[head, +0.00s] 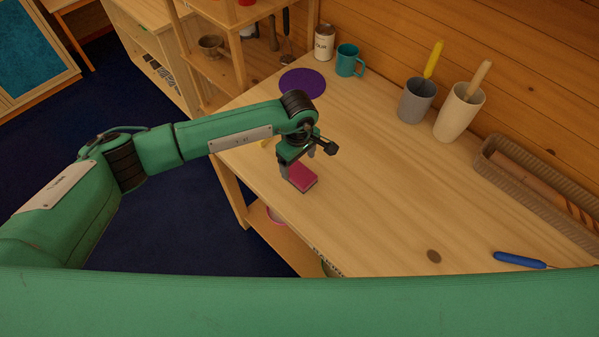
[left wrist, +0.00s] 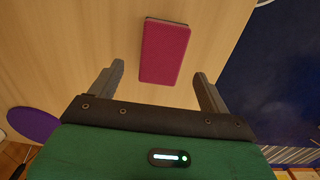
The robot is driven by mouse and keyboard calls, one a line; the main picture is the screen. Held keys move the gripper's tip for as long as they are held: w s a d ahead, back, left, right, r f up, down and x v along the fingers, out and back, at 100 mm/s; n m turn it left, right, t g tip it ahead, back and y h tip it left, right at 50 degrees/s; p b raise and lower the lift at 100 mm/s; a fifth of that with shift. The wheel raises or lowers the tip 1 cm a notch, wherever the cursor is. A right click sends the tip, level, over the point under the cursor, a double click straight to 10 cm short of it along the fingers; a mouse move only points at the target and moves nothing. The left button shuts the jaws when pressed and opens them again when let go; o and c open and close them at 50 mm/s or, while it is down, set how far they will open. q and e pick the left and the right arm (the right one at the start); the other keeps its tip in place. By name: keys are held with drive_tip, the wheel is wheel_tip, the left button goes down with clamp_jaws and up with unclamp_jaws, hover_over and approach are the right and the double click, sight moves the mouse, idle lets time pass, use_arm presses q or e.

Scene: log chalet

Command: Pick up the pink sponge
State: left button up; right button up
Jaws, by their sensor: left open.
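The pink sponge (head: 301,180) lies flat on the wooden table near its left edge. In the left wrist view the sponge (left wrist: 164,51) lies ahead of the fingers, in line with the gap between them. My left gripper (head: 292,166) is over the table just above and beside the sponge, pointing down. In the left wrist view its two fingers (left wrist: 160,80) are spread apart with nothing between them. I cannot tell the exact height of the fingertips above the table. My right gripper is not in view.
A purple round mat (head: 302,83), a teal mug (head: 349,61) and a white can (head: 324,43) stand at the far end. A grey cup (head: 417,101), a cream cup (head: 459,112) and a basket (head: 535,190) line the wall. A blue tool (head: 519,260) lies near right. The table's middle is clear.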

sight(299, 172)
use_arm(q)
drive_tip(key=shift+s+f+p, duration=0.1)
drive_tip(key=shift+f+p, duration=0.1)
drive_tip(key=shift+p, duration=0.1)
drive_tip(key=f+p, duration=0.1)
drive_tip(key=f, duration=0.1)
drive_tip(key=f+p, duration=0.1)
drive_tip(key=shift+s+d+f, duration=0.15)
drive_tip(key=shift+s+f, duration=0.05)
drive_tip(key=shift+f, duration=0.2)
drive_tip(key=shift+f+p, duration=0.3)
drive_tip(key=shift+f, duration=0.2)
drive_tip(key=c, duration=1)
